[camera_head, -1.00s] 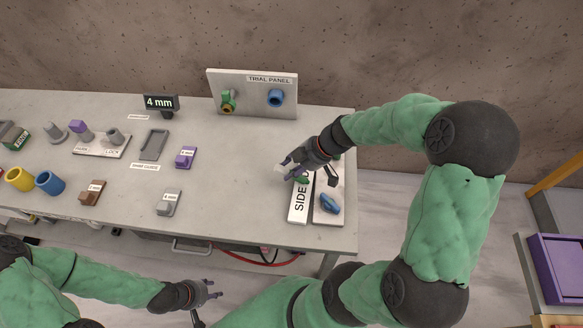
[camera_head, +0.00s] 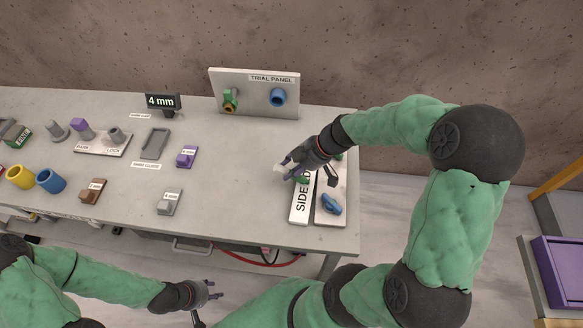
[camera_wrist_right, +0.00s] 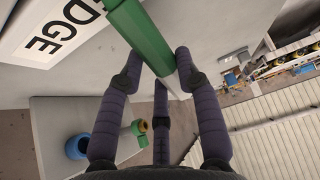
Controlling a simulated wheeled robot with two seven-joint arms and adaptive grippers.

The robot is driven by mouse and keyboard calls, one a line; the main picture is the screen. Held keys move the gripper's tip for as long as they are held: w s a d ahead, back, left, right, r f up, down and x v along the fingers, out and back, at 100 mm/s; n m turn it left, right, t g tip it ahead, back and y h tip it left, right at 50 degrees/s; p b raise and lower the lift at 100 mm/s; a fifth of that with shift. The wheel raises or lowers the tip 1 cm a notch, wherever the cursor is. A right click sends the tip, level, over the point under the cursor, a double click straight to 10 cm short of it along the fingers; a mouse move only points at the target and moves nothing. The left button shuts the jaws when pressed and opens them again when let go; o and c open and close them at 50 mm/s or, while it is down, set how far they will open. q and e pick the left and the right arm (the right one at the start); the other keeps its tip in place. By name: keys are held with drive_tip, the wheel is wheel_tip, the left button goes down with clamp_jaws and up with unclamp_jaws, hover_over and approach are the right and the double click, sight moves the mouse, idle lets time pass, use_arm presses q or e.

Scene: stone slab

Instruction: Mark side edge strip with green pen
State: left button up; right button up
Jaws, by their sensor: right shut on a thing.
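The side edge strip (camera_head: 300,207) is a white strip with black lettering, lying near the right end of the slab; part of its lettering shows in the right wrist view (camera_wrist_right: 42,38). My right gripper (camera_head: 288,171) is over the strip's far end and hides part of it. In the right wrist view its fingers (camera_wrist_right: 157,78) are closed around the green pen (camera_wrist_right: 138,32). The pen's far part leaves the top of that view, so I cannot tell whether that end touches the strip. My left gripper (camera_head: 213,291) is empty, fingers apart, in front of the slab.
A holder plate (camera_head: 334,217) with a blue item (camera_head: 331,203) lies right beside the strip. The trial panel (camera_head: 224,83) stands at the back with green and blue fittings. Small blocks and gauges fill the slab's left half. The slab (camera_head: 245,185) is clear left of the strip.

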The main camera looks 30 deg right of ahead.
drive_tip(key=shift+w+a+f+b, duration=0.1)
drive_tip(key=shift+w+a+b, duration=0.95)
drive_tip(key=shift+b, duration=0.95)
idle(2.2)
drive_tip(key=shift+s+a, duration=0.1)
drive_tip(key=shift+r+p, duration=1.65)
drive_tip(key=shift+r, duration=1.9)
